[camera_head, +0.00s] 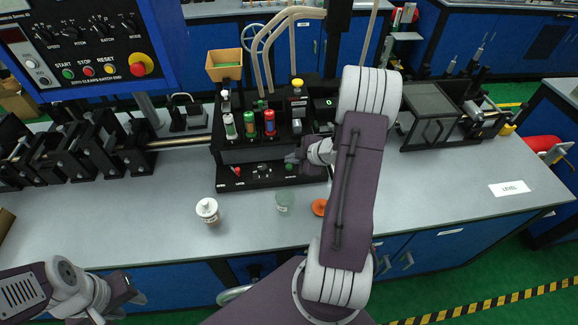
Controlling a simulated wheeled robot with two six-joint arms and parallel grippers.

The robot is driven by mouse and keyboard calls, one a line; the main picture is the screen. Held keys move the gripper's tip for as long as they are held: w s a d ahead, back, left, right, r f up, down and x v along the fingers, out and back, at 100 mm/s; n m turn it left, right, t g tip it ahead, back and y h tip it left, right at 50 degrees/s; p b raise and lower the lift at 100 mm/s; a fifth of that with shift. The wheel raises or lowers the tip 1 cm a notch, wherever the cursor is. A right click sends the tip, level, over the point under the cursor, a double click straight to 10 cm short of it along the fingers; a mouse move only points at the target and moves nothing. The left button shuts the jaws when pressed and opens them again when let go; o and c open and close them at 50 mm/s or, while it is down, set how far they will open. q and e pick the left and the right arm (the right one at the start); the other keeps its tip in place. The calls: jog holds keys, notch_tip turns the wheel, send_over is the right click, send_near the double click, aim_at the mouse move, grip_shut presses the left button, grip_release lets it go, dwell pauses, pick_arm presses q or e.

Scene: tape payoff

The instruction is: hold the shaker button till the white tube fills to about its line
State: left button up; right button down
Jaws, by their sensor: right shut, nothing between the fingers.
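The black shaker station (233,155) stands on the bench at centre. Its white tube (230,127) is leftmost, beside a green tube (250,124) and a red tube (269,122). The white tube's line and fill level are too small to read. A green button (289,167) sits at the right of the station's front panel. My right gripper (291,159) is shut and empty, its tips at or just above this button; contact cannot be told. My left gripper (129,289) is low at the left, over the bench's front edge, away from the station; its jaws are unclear.
A white lidded jar (208,210), a clear greenish cup (284,201) and an orange disc (318,207) stand on the bench in front. A black rack (80,158) is at left, a dark open box (430,105) at right. The right bench top is mostly clear.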

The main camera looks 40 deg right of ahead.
aim_at(291, 168)
jog(key=shift+f, duration=0.1)
dwell(0.3)
jog(key=shift+f, duration=0.3)
jog(key=shift+f+b, duration=0.5)
jog(key=shift+b, duration=0.1)
dwell(0.4)
jog(key=shift+r, duration=0.15)
dwell(1.7)
jog(key=shift+r+p, duration=0.75)
jog(key=shift+p, duration=0.25)
jog(key=shift+r, duration=0.1)
notch_tip(291, 168, up, 5)
jog(key=p, duration=0.5)
